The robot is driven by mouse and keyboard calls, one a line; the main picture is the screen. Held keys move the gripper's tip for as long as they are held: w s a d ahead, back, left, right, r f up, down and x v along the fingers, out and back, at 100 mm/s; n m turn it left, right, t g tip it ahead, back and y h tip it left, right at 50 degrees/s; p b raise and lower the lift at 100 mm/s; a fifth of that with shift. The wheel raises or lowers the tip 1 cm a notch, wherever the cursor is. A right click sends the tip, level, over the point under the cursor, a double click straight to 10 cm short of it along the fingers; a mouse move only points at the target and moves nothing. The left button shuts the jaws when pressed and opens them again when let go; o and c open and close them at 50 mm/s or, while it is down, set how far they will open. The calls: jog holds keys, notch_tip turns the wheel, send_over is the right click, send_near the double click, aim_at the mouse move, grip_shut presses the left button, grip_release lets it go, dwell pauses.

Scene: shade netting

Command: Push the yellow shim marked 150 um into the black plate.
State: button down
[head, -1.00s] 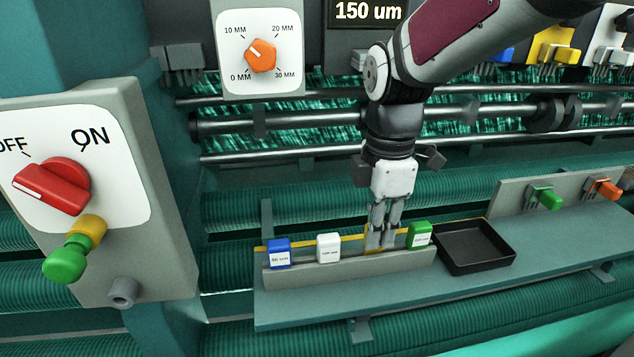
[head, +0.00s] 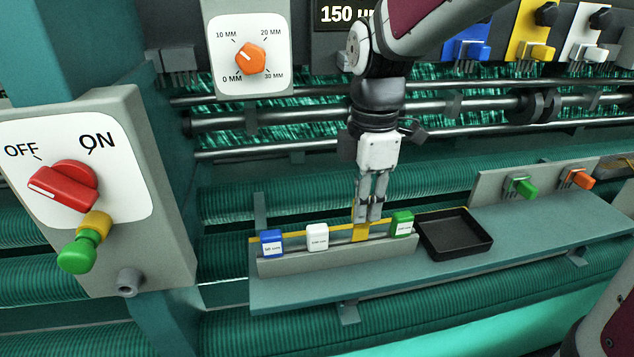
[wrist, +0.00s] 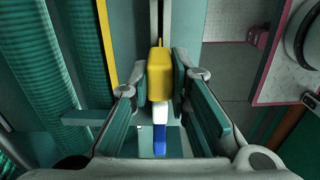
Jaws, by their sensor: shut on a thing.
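My gripper (head: 369,214) points down over the grey rack (head: 300,264) on the shelf. It is shut on the yellow shim, whose yellow body (head: 361,232) shows below the fingertips. In the wrist view the yellow shim (wrist: 158,72) sits between the two fingers. Its marking is not readable. I cannot tell whether its lower end is clear of the rack. A dark panel (head: 318,42) with a "150 um" display stands at the top, partly hidden by my arm. I cannot tell whether it is the black plate.
The rack also holds blue (head: 272,243), white (head: 317,237) and green (head: 402,224) shims, the green one close to my gripper. A black tray (head: 482,246) lies right of the rack. Horizontal rails run behind. A red switch (head: 64,186) stands at left, an orange dial (head: 250,60) above.

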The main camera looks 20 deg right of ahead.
jog(key=shift+r+p, duration=0.85)
jog(key=shift+r, duration=0.65)
jog(key=shift+r+p, duration=1.1)
jog(key=shift+r, duration=0.9)
